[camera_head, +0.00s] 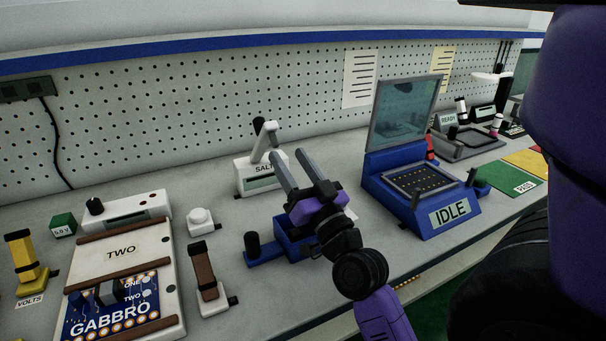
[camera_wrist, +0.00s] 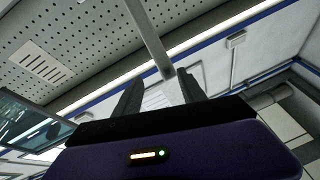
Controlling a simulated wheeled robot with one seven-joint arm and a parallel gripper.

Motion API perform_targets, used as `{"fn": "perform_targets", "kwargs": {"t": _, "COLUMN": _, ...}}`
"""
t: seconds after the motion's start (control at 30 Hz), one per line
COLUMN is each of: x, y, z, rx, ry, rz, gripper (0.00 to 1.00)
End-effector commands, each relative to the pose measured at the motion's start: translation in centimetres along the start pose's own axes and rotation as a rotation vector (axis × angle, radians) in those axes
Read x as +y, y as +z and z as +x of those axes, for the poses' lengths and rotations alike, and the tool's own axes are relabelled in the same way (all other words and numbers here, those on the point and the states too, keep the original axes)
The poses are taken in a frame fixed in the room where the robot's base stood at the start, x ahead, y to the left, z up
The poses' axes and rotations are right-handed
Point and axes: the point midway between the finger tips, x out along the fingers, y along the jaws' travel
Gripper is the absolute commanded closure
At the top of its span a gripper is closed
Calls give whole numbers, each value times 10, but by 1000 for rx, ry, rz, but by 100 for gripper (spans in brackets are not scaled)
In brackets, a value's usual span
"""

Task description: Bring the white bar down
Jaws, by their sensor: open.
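A white bar (camera_head: 261,146) with a black end stands raised on a white unit (camera_head: 243,177) labelled "SALT", against the back of the bench. My gripper (camera_head: 290,152) is open, its two grey fingers pointing up and toward the back. In the head view its left finger is just right of the bar and covers part of the unit. No contact shows. In the wrist view my gripper (camera_wrist: 159,78) has dark fingers spread apart. A pale grey bar comes down from the top toward the gap between them; I cannot tell what it is.
A blue unit with a black knob (camera_head: 252,244) is beside my wrist. A blue "IDLE" machine (camera_head: 450,212) with a raised clear lid (camera_head: 404,112) stands to the right. A white button box (camera_head: 201,222) and a brown-handled switch (camera_head: 205,278) are at left. The pegboard (camera_head: 190,105) closes the back.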

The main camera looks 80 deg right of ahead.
Motion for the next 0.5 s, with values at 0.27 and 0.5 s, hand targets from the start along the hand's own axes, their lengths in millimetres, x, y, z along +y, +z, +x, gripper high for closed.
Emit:
{"fn": "perform_targets", "kwargs": {"t": 0.27, "x": -3, "y": -13, "z": -34, "rx": -2, "ry": 0, "rz": 0, "gripper": 52}}
{"fn": "perform_targets", "kwargs": {"t": 0.5, "x": -4, "y": -18, "z": -41, "rx": 0, "ry": -1, "rz": 1, "gripper": 52}}
